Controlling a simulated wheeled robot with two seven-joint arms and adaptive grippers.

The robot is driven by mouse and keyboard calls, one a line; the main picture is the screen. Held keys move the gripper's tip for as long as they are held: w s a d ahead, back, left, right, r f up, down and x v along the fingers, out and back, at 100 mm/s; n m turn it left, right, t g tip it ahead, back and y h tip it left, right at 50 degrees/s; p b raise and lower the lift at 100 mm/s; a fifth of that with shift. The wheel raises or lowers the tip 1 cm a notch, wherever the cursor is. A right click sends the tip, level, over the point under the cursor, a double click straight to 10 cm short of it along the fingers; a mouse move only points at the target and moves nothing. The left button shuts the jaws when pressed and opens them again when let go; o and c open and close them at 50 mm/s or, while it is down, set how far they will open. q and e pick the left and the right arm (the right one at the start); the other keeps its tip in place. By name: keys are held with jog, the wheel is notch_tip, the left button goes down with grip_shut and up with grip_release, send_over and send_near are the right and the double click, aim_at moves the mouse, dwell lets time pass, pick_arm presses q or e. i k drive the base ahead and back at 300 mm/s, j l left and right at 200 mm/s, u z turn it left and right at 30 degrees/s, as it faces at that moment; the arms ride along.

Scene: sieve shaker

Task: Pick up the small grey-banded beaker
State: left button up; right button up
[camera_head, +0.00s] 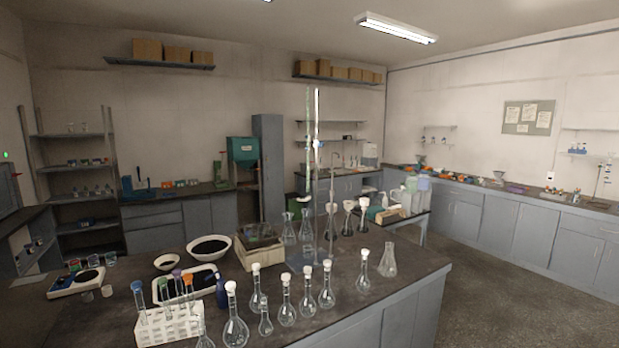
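I cannot single out a small grey-banded beaker for certain. Several small beakers with coloured bands (110,259) stand at the left end of the near bench, behind a white balance (72,284). Two small greyish cups (107,291) stand beside the front right of that balance; they are too small to make out any band. More small vessels (90,189) stand on the far left shelves, also too small to tell apart. Neither of my grippers is in view.
On the near dark bench (345,318), a white test-tube rack (168,328), several stoppered flasks (287,311), two dark-filled bowls (208,248) and a white tray crowd the left and middle. A burette stand rises behind them. Open floor (510,285) lies to the right.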

aim_at(308, 249)
jog(key=i+z, duration=0.5)
jog(key=i, duration=1.5)
